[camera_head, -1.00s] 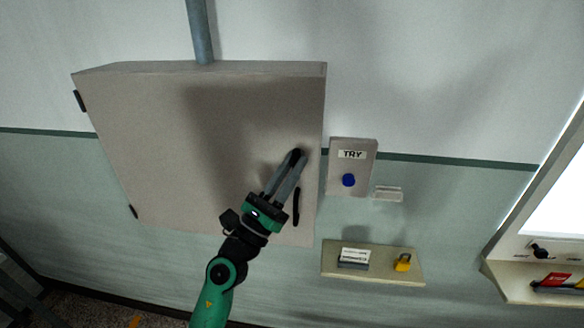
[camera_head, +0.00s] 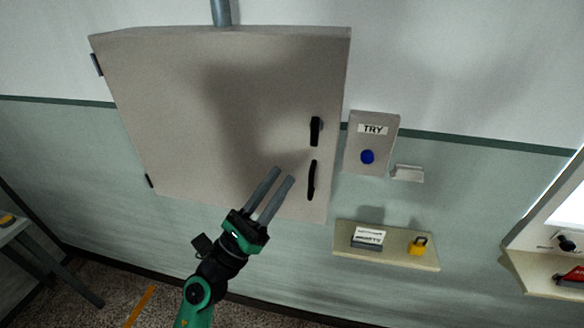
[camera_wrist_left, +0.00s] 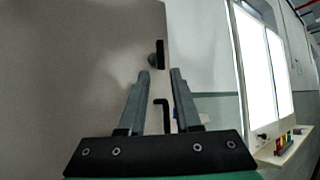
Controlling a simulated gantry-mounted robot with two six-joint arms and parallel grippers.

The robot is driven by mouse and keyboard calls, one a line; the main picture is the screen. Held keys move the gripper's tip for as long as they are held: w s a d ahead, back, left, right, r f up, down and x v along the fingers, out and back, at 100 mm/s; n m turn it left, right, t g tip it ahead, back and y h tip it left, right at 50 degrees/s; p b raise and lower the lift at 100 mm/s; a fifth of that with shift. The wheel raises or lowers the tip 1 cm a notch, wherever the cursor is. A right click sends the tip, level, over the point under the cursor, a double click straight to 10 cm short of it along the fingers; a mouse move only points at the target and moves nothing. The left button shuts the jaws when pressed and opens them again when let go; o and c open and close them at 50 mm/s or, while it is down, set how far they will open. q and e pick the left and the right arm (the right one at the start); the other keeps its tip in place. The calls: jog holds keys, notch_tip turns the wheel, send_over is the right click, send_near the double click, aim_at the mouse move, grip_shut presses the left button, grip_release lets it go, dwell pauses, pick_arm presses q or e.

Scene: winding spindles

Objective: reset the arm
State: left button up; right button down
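My left gripper (camera_head: 276,185) is open and empty in front of the grey cabinet (camera_head: 180,110), to the left of its two black handles. In the left wrist view the two fingers (camera_wrist_left: 160,78) are apart with nothing between their tips. The upper black handle (camera_head: 315,131) and the lower black handle (camera_head: 312,181) are on the right part of the closed cabinet door, and both are clear of the fingers in the head view. My right gripper does not show in either view.
Right of the cabinet is a TRY box with a blue button (camera_head: 367,157). Below it, a shelf (camera_head: 400,256) holds a small card stack (camera_head: 368,237) and a yellow padlock (camera_head: 417,246). A table (camera_head: 14,228) stands at far left, and a panel (camera_head: 545,270) at far right.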

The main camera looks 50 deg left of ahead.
pick_arm(q)
jog(key=shift+s+f, duration=0.15)
jog(key=shift+s, duration=0.15)
jog(key=shift+d, duration=0.1)
